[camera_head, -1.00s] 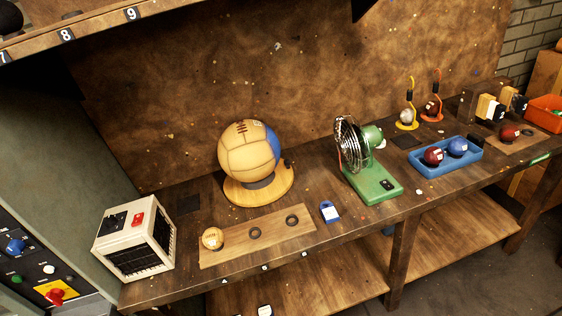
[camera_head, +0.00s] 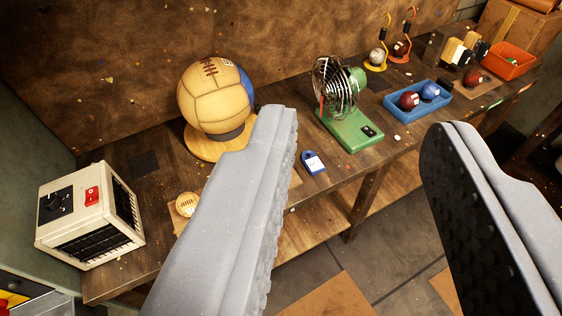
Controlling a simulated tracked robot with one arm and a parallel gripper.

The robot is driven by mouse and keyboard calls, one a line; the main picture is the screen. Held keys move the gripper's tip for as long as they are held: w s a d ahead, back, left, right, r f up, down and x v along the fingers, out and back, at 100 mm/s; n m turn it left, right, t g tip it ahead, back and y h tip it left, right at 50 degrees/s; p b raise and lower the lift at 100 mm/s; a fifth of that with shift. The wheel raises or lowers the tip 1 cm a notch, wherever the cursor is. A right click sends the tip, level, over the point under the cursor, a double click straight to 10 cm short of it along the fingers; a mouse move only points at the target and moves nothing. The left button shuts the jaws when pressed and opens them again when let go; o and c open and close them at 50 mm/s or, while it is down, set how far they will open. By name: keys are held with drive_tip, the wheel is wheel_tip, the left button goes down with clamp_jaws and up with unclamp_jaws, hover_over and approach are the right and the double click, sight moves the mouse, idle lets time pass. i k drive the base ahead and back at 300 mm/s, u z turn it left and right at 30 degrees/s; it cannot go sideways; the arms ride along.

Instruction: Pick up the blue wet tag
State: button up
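A small blue tag (camera_head: 313,163) with a white label lies on the brown workbench near its front edge, between the big ball's stand and the green fan. My gripper (camera_head: 355,140) is in view with its two grey fingers wide apart and nothing between them at close range. The tag shows in the gap, just right of the left finger and well beyond the fingers, not touched. The left finger hides part of the wooden board on the bench.
A green fan (camera_head: 350,125) stands right of the tag. A large tan and blue ball (camera_head: 214,95) sits on a wooden stand behind left. A white heater box (camera_head: 88,215) is at the bench's left end. A blue tray (camera_head: 440,108) holds balls at right.

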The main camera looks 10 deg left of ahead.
sight(314, 165)
drive_tip(key=u, duration=0.1)
drive_tip(key=i, duration=1)
drive_tip(key=z, duration=0.1)
